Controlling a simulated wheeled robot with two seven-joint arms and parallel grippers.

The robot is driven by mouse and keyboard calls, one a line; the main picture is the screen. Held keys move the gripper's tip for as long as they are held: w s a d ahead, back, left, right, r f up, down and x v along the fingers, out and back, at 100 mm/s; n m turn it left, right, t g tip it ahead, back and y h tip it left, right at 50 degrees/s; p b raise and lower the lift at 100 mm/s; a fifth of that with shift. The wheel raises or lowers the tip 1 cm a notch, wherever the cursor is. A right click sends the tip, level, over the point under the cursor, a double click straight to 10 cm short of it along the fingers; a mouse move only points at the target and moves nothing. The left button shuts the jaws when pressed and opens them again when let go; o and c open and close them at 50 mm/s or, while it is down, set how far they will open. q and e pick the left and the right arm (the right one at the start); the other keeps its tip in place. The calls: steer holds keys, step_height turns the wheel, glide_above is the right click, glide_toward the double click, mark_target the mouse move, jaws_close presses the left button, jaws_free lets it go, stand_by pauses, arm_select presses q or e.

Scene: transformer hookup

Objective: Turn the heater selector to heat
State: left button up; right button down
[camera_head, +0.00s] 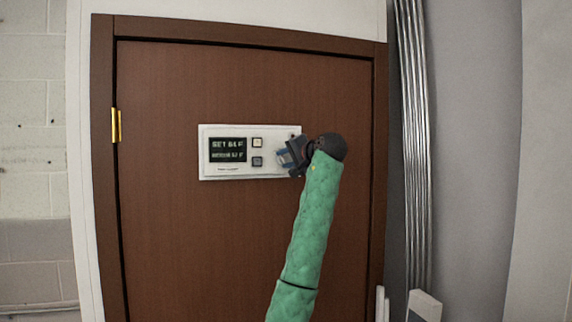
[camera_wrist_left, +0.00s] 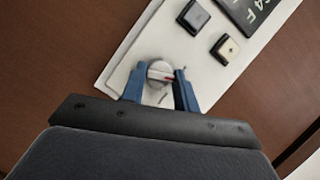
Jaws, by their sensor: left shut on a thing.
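The heater control panel (camera_head: 223,171) is a white plate on the brown door, with a dark display (camera_head: 228,150) and two small buttons beside it. My left gripper (camera_head: 284,156) is at the panel's right end and covers the knob in the head view. In the left wrist view its blue fingers (camera_wrist_left: 160,84) are on both sides of the knob, shut on it. Markings around the knob are mostly hidden or too small to read. My right gripper is not in view.
The brown door (camera_head: 170,240) has a frame and a brass hinge (camera_head: 116,125) on its left. Silver vertical pipes (camera_head: 412,140) run along the wall right of the door. A pale box (camera_head: 424,305) sits low at the right. The door face around the panel is clear.

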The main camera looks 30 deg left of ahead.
arm_select(q)
steer(key=shift+f+m+y+b, duration=0.3)
steer(key=shift+m+b, duration=0.15)
steer(key=shift+m, duration=0.25)
steer(key=shift+r+m+y+b, duration=0.1)
steer(key=shift+m+y+b, duration=0.8)
steer(key=shift+m, duration=0.6)
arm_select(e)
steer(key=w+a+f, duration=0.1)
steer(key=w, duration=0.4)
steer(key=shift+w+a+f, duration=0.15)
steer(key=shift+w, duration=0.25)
arm_select(q)
steer(key=o, duration=1)
steer(key=shift+w, duration=0.1)
steer(key=shift+c, duration=0.2)
steer(key=shift+d, duration=0.1)
